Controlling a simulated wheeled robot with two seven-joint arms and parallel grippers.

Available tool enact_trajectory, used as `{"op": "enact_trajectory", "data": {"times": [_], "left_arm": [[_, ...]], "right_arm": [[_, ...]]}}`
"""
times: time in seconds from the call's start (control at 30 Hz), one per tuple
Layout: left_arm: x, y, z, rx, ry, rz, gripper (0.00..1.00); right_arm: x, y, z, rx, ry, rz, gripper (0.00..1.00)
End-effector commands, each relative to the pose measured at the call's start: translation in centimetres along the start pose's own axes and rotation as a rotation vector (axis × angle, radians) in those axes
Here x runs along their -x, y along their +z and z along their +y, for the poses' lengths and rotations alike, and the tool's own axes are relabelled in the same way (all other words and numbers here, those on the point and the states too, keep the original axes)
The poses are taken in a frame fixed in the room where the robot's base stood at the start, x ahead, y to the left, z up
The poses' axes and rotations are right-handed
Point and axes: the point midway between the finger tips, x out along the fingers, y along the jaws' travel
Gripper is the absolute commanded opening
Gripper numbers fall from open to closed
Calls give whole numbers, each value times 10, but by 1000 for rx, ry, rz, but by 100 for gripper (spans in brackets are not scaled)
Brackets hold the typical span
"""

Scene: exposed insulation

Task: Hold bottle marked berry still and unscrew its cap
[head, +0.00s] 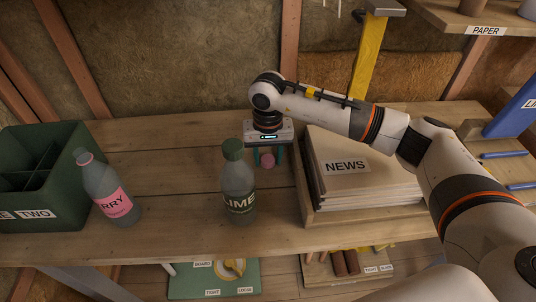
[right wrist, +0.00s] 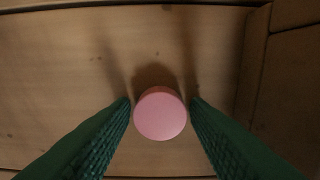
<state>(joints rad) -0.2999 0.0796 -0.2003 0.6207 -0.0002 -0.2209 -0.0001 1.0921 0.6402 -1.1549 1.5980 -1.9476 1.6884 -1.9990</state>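The berry bottle (head: 108,190) stands at the left of the bench, leaning to the left in the head view. It is grey-green with a pink label reading "RRY". No pink cap shows on its top. A pink cap (head: 267,160) sits between the fingers of my right gripper (head: 268,157), well to the right of the bottle. In the right wrist view the cap (right wrist: 160,113) fills the space between both green fingertips, just above or on the wood; which cannot be told. My left gripper is not in view.
A lime bottle (head: 238,190) with a green cap stands close in front of my right gripper. A green divided crate (head: 68,205) is at the left. A wooden tray (head: 308,213) of newspapers lies at the right. The bench between berry and lime bottles is clear.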

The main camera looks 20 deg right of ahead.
Motion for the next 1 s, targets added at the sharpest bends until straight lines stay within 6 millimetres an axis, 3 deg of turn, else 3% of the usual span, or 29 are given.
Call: {"op": "enact_trajectory", "data": {"times": [0.47,0.8,1.0], "left_arm": [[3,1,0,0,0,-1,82],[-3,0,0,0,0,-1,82],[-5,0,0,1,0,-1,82]], "right_arm": [[11,1,0,0,1,-3,52],[81,1,0,0,2,-5,52],[112,0,0,-1,1,-2,52]]}}
